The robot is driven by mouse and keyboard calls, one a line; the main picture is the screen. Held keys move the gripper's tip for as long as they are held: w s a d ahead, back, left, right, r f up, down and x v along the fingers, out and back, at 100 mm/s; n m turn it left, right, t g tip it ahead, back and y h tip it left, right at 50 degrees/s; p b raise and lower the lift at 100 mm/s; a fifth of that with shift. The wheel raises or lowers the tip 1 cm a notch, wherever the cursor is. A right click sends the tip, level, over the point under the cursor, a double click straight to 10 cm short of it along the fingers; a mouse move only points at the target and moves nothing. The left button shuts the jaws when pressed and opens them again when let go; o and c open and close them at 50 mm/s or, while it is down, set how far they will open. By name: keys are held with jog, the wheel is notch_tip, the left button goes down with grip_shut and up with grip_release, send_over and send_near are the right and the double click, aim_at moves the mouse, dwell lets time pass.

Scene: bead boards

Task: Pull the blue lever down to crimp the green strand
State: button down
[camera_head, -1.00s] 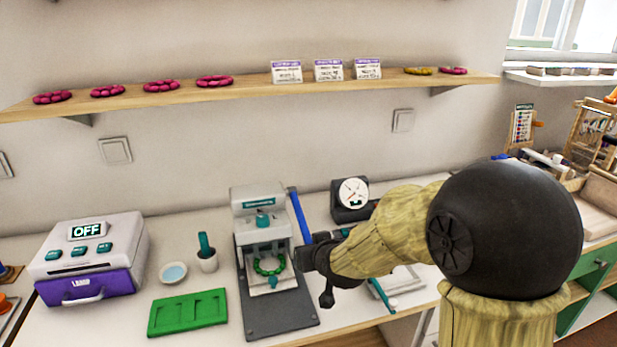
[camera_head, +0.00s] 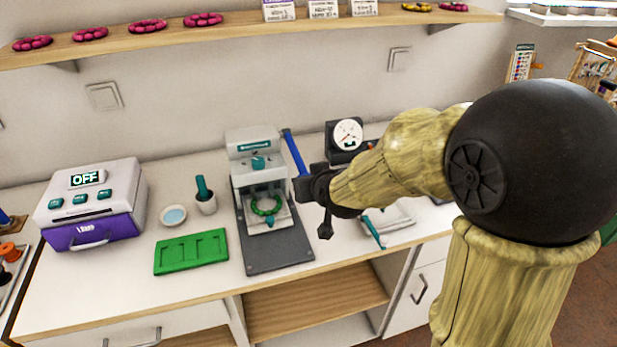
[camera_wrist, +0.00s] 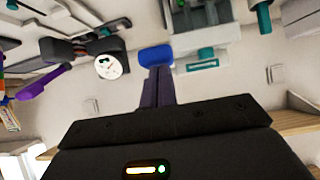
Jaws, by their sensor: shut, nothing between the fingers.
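The blue lever (camera_head: 295,153) stands raised and slanted along the right side of the grey press (camera_head: 252,145). The green strand (camera_head: 266,205) lies as a ring on the press's pale platform, below its teal part. My gripper (camera_head: 301,190) is shut and empty, near the lower visible end of the lever, at the press's right side. In the wrist view, the blue lever's end (camera_wrist: 155,55) shows just past my shut fingertips (camera_wrist: 160,72). I cannot tell whether they touch it. The lever's lower part is hidden behind my gripper in the head view.
A dial gauge (camera_head: 347,134) stands behind my arm, right of the lever. A shelf (camera_head: 240,29) runs above.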

jog(key=p+v, duration=0.1)
jog(key=v, duration=0.7)
jog(key=shift+s+d, duration=0.2)
jog(key=shift+s, duration=0.3)
jog(key=shift+f, duration=0.1)
jog(key=s+d+f+m+g+h, duration=0.35)
jog(key=s+d+f+g, duration=0.45)
jog(key=s+d+f, duration=0.35)
notch_tip(320, 180, up, 14)
jog(key=p, duration=1.5)
jog(key=shift+w+d, duration=0.25)
jog(key=shift+d, duration=0.05)
